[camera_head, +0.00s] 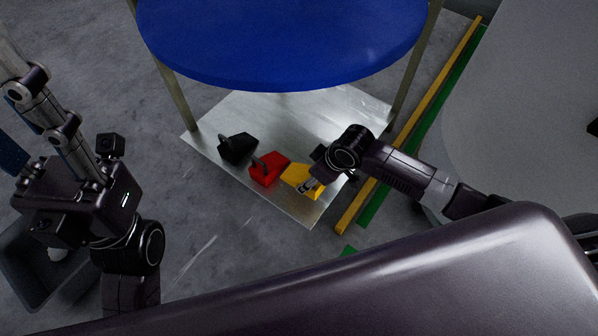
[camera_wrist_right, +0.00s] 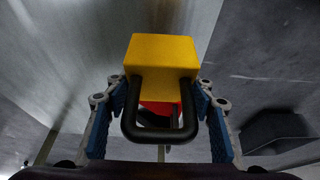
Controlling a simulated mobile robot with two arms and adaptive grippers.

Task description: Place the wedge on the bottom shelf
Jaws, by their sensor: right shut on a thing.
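The bottom shelf (camera_head: 320,110) is a grey metal plate low beneath a round blue top. A black wedge (camera_head: 237,148) and a red wedge (camera_head: 267,169) with dark handles sit on it. A yellow wedge (camera_head: 299,179) is beside the red one at the shelf's front right. My right gripper (camera_head: 310,186) is shut on the yellow wedge, and its blue-padded fingers flank the black handle (camera_wrist_right: 160,133) in the right wrist view. Whether the yellow wedge touches the shelf is unclear. My left gripper (camera_head: 30,120) is at the far left, away from the wedges and partly cut off.
The round blue top (camera_head: 280,40) overhangs the back of the shelf, with thin metal legs (camera_head: 178,98) at its sides. A yellow strip (camera_head: 411,130) and a green strip lie on the floor at right. A dark bin (camera_head: 35,285) stands at lower left.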

